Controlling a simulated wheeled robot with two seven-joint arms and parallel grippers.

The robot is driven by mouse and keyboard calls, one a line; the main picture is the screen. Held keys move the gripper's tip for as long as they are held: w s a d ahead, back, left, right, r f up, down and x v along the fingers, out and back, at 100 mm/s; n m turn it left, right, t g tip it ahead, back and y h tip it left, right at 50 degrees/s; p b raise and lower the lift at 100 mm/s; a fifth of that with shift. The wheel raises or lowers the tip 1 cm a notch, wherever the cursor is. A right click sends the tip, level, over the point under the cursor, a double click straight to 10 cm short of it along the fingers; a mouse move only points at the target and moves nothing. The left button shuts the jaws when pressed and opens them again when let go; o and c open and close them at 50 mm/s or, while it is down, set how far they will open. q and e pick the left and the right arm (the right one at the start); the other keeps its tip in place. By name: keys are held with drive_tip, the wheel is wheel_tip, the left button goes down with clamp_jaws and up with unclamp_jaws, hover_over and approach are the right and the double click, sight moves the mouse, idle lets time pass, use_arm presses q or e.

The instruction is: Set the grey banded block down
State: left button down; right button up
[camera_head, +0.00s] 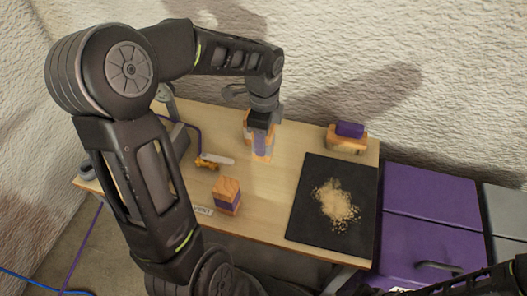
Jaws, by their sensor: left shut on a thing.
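My left gripper (262,122) reaches down over the back middle of the wooden table and is shut on the grey banded block (261,143). The block hangs upright below the jaws, grey-purple with a pale wooden lower end. Its top is hidden by the gripper. I cannot tell whether its lower end touches the table (275,195). A wooden block (247,121) stands close behind it, partly covered. My right gripper is out of view; only part of a dark arm shows at the lower right.
A wood-and-purple block (227,195) stands near the front edge. A purple piece (350,129) lies on a wooden block (346,144) at the back right. A black mat (308,210) bears a tan crumbly pile (337,204). A small yellow-and-white item (213,160) lies left. Purple cabinets (430,195) adjoin the right side.

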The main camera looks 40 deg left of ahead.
use_arm(q)
drive_tip(key=shift+f+b, duration=0.45)
drive_tip(key=shift+f, duration=2)
drive_tip(key=shift+f, duration=0.1)
drive_tip(key=c, duration=0.7)
unclamp_jaws()
wheel_tip(320, 180, up, 12)
drive_tip(key=shift+r+p, duration=0.1)
drive_tip(key=shift+p, duration=0.9)
